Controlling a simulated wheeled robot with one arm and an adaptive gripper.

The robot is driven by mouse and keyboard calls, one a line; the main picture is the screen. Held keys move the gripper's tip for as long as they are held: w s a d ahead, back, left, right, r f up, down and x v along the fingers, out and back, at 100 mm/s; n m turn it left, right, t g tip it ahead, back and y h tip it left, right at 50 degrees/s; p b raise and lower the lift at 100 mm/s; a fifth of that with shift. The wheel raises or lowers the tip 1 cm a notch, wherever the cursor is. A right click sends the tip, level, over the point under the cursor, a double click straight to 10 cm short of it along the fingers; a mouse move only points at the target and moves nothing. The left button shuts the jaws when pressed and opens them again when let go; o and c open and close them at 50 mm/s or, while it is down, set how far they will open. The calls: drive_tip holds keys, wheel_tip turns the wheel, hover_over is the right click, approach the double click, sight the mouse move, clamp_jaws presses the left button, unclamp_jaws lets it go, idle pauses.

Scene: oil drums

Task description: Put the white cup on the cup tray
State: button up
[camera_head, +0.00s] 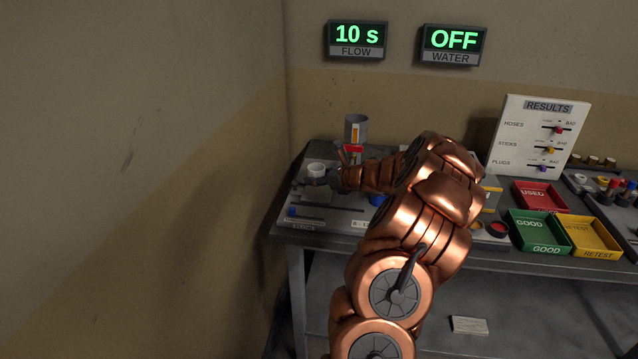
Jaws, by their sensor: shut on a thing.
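The white cup (317,170) is near the left end of the table and looks upright. My gripper (318,182) is at the cup, shut on it, with its fingers small and partly merged with the dark surface. A grey panel with a blue piece (292,212) lies in front of the gripper. I cannot tell for sure which piece is the cup tray.
A grey cylinder with an orange stripe (356,128) stands behind the gripper, near a red item (353,151). Red (541,197), green (539,232) and yellow (592,236) trays are at right, below a results board (532,137). A wall borders the left.

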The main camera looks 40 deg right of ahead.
drive_tip(key=shift+f+p, duration=0.4)
drive_tip(key=shift+f, duration=1.05)
drive_tip(key=shift+f+b, duration=0.15)
drive_tip(key=shift+b, duration=0.3)
drive_tip(key=o, duration=1.2)
drive_tip(key=shift+r+p, duration=0.2)
drive_tip(key=shift+p, duration=0.1)
drive_tip(key=shift+r+p, duration=0.15)
drive_tip(key=shift+p, duration=0.15)
drive_tip(key=shift+s+d+b, duration=0.15)
drive_tip(key=shift+s+b, duration=0.2)
drive_tip(key=shift+s, duration=0.05)
drive_tip(key=s+b, duration=0.1)
drive_tip(key=s, duration=0.3)
drive_tip(key=s+b, duration=0.1)
drive_tip(key=s, duration=0.4)
drive_tip(key=s+b, duration=0.1)
drive_tip(key=s, duration=0.4)
drive_tip(key=shift+d+r+b, duration=0.35)
drive_tip(key=shift+r, duration=0.05)
